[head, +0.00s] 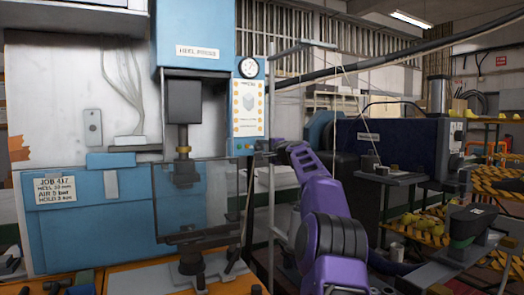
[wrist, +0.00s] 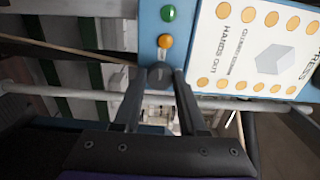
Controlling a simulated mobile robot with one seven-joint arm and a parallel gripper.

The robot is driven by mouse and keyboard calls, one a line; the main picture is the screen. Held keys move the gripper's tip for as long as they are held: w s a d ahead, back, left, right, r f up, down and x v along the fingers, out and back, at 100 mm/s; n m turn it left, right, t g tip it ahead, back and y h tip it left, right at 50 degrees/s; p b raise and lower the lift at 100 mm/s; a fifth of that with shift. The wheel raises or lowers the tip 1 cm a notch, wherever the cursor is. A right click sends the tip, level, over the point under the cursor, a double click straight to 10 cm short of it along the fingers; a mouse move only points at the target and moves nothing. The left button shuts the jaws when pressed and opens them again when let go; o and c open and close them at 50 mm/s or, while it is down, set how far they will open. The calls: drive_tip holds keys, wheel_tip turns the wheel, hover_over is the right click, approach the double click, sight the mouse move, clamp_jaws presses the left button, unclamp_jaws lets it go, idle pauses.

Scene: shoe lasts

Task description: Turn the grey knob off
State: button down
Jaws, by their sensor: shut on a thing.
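The grey knob (wrist: 160,73) sits at the bottom end of the blue control panel, in line below an orange button in the wrist view. My gripper (wrist: 158,84) has its two dark fingers on either side of the knob, shut on it. In the head view my purple arm reaches up from the lower right, and my gripper (head: 266,151) is at the lower right corner of the press panel. The knob is too small and covered there to make out, and its pointer direction cannot be told.
The blue panel carries a green button (wrist: 168,13), an orange button (wrist: 165,41) and a white label plate (wrist: 255,45). A pressure gauge (head: 249,67) is above it. The heel press (head: 194,40) with its clear guard (head: 222,185) stands left. A grey pipe (wrist: 80,94) runs behind the fingers.

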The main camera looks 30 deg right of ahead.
idle(0.4)
drive_tip(key=shift+c, duration=2.3)
unclamp_jaws()
drive_tip(key=shift+s+d, duration=0.15)
drive_tip(key=shift+s, duration=0.3)
drive_tip(key=s+a, duration=0.1)
drive_tip(key=s, duration=1.5)
drive_tip(key=shift+s+a+b, duration=0.15)
drive_tip(key=shift+s+b, duration=0.1)
drive_tip(key=shift+b, duration=0.1)
